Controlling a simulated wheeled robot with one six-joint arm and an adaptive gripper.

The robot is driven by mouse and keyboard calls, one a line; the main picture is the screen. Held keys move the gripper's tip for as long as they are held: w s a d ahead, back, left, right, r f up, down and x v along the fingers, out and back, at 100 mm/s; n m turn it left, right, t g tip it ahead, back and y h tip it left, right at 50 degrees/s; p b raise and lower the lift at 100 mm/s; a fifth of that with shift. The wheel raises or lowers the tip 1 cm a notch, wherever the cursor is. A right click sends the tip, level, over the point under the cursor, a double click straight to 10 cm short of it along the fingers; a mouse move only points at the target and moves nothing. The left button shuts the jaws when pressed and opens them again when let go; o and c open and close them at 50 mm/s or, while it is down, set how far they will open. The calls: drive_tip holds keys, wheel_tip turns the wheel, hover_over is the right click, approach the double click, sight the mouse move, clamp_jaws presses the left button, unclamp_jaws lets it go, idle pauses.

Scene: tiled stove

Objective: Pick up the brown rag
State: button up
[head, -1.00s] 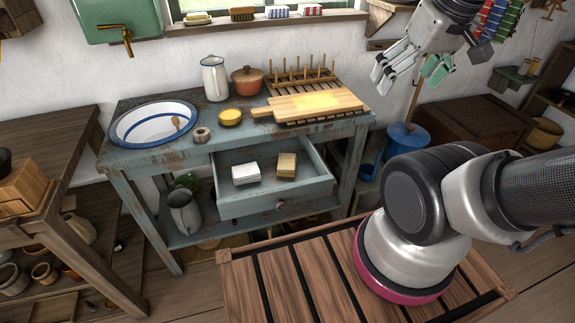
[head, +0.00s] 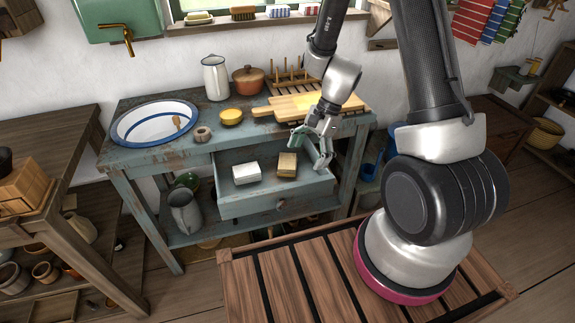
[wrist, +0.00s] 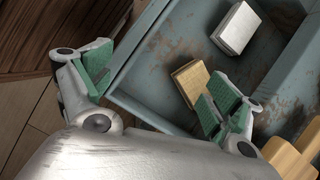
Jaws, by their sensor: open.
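The brown rag (head: 287,164) is a small folded tan cloth block. It lies in the open drawer (head: 270,206) of the blue-grey table, right of a white folded cloth (head: 247,172). My gripper (head: 310,152) is open and empty, above the drawer's right part, close to the rag's right side. In the wrist view the rag (wrist: 188,84) lies beside the right green-padded finger, which hides part of it. The left finger is over the drawer's edge. The white cloth (wrist: 237,28) shows farther up.
The board's edge is close to my gripper. The drawer's front left is clear.

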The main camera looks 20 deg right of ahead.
sight(288, 161)
drive_tip(key=w+f+m, duration=0.1)
drive_tip(key=w+f+m+t, duration=0.1)
drive_tip(key=w+f+m, duration=0.1)
drive_tip(key=shift+a, duration=0.4)
drive_tip(key=w+m, duration=0.1)
drive_tip(key=w+m+t, duration=0.1)
drive_tip(key=m, duration=0.1)
drive_tip(key=w+m, duration=0.1)
drive_tip(key=w, duration=0.1)
drive_tip(key=shift+w+r+m+t, duration=0.1)
drive_tip(key=shift+r+m+t, duration=0.15)
drive_tip(key=shift+m+t, duration=0.15)
drive_tip(key=shift+w+f+m+h, duration=0.2)
drive_tip(key=shift+m+h, duration=0.1)
drive_tip(key=shift+m, duration=0.2)
drive_tip(key=x, duration=0.7)
drive_tip(key=shift+a+f, duration=0.15)
drive_tip(key=shift+f, duration=0.05)
drive_tip(key=shift+c, duration=0.5)
drive_tip(key=c, duration=0.8)
